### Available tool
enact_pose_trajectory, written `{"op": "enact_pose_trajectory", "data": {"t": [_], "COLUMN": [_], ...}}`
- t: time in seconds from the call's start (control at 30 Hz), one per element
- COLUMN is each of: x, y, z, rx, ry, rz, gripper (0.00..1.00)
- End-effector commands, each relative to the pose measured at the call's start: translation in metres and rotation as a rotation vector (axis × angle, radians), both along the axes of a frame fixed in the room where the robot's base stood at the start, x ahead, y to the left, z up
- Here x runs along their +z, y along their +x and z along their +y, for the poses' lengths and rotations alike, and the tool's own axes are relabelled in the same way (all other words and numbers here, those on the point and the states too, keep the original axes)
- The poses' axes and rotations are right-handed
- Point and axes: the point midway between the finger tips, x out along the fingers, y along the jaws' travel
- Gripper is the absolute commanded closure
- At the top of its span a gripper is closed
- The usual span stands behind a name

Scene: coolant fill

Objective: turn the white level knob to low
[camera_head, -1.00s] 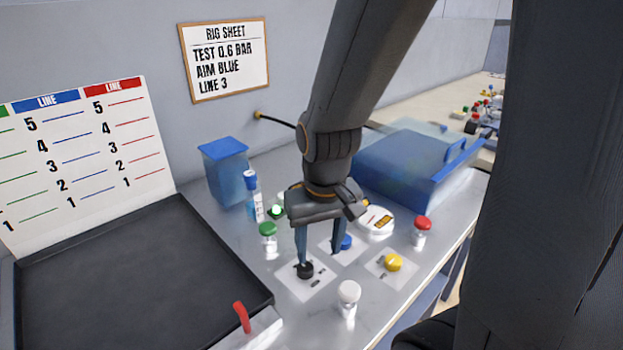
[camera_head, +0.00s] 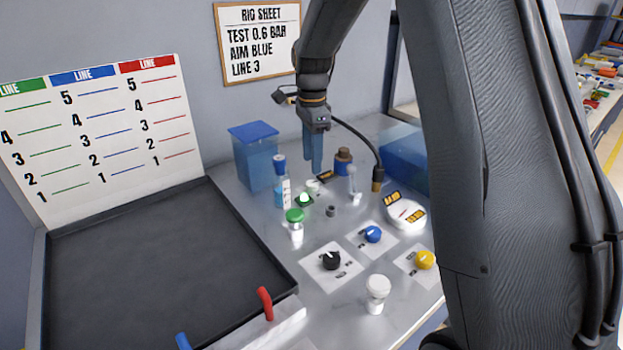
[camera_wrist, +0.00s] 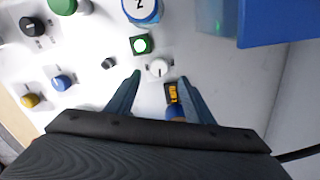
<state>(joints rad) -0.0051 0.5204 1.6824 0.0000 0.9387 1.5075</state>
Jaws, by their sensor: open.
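The white level knob (camera_wrist: 160,68) shows in the wrist view, round with a dark pointer line, just ahead of and between the fingertips. In the head view it is a small white knob (camera_head: 313,187) beside the lit green button (camera_head: 304,198), partly covered by the fingers. My gripper (camera_head: 314,168) points down above the knob's area with its jaws apart and nothing between them; it also shows in the wrist view (camera_wrist: 160,78).
A blue-capped bottle (camera_head: 281,180) and a blue bin (camera_head: 256,160) stand left of my gripper. Black (camera_head: 331,260), blue (camera_head: 373,234) and yellow (camera_head: 425,260) knobs sit nearer the front.

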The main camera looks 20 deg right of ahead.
Motion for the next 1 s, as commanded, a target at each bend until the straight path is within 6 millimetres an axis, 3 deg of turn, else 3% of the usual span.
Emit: {"op": "enact_pose_trajectory", "data": {"t": [0.4,0.8,0.87,1.0], "x": [-0.059,-0.069,-0.069,-0.069], "y": [-0.002,-0.001,-0.001,-0.001], "z": [0.001,0.000,0.000,0.000], "rx": [0.004,0.004,0.004,0.004], "ry": [0.000,0.000,0.000,0.000], "rz": [0.002,0.000,0.000,0.000], "gripper": [0.52,0.52,0.59,0.83]}}
